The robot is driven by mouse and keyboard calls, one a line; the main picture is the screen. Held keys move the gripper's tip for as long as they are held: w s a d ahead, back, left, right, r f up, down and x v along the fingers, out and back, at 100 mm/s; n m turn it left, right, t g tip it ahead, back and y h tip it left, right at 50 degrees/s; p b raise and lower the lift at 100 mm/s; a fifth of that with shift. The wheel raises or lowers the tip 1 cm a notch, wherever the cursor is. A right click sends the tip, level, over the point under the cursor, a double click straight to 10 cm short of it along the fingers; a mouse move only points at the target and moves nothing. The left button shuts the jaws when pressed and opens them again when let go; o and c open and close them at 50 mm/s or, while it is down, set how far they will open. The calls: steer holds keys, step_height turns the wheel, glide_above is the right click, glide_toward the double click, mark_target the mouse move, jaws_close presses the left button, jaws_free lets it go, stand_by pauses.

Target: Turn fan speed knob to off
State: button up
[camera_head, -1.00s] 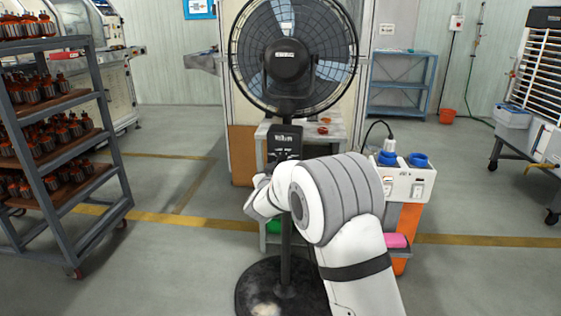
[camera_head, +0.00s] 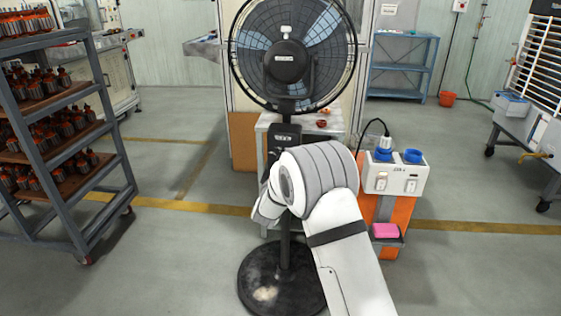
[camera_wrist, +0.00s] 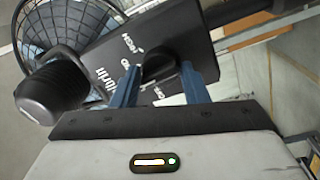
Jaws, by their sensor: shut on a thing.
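The black pedestal fan (camera_head: 290,62) stands upright in the middle of the head view on a round base (camera_head: 282,281). Its control box (camera_head: 287,131) sits on the pole below the cage, partly behind my arm. In the wrist view, the control box (camera_wrist: 95,62) appears tilted, with white lettering and speed labels around the dark fan speed knob (camera_wrist: 158,66). My gripper (camera_wrist: 160,84) has its two blue fingers on either side of the knob, shut on it. The knob's exact pointer direction is hard to tell. The fingers are hidden in the head view.
A rack (camera_head: 66,160) of orange and dark parts stands at the left. A white socket box (camera_head: 395,176) on an orange stand is right of my arm. A small table (camera_head: 332,124) is behind the fan. Open floor lies on both sides.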

steer(key=n+p, duration=0.1)
steer(key=n, duration=0.3)
steer(key=n+y+p, duration=0.1)
steer(key=n, duration=0.3)
steer(key=n+p, duration=0.1)
steer(key=n, duration=0.2)
steer(key=shift+d+f+n+y, duration=0.1)
steer(key=shift+f+n+y, duration=0.2)
steer(key=shift+f+n, duration=0.1)
steer(key=shift+s, duration=0.1)
steer(key=o, duration=0.9)
steer(key=shift+r, duration=0.1)
steer(key=shift+r, duration=0.1)
steer(key=s, duration=0.7)
steer(key=shift+s+f+p, duration=0.3)
steer(key=shift+f+p, duration=0.05)
